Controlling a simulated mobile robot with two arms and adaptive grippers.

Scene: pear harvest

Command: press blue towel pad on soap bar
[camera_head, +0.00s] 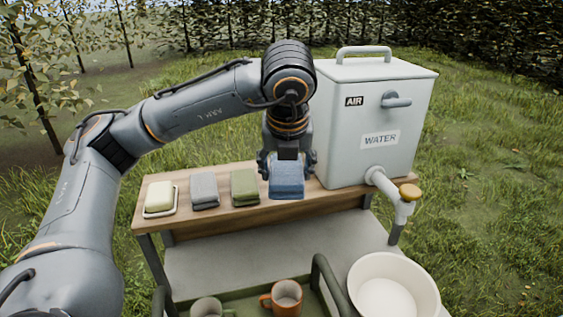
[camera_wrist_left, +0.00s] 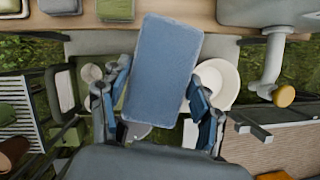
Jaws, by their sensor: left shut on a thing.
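The blue towel pad (camera_head: 287,181) is in my left gripper (camera_head: 286,166) over the right part of the wooden shelf, next to the water tank. In the left wrist view the blue pad (camera_wrist_left: 163,68) stands between the two fingers of the left gripper (camera_wrist_left: 160,100), which are shut on it. The cream soap bar (camera_head: 159,196) lies in a white dish (camera_head: 176,202) at the shelf's left end, well apart from the pad. The soap dish shows partly at the left wrist view's top left corner (camera_wrist_left: 12,8). My right gripper is not in view.
A grey pad (camera_head: 204,190) and a green pad (camera_head: 244,187) lie between the soap and the blue pad. The tank (camera_head: 372,115) with its tap (camera_head: 400,198) blocks the right. Below are a white basin (camera_head: 392,290) and an orange mug (camera_head: 283,298).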

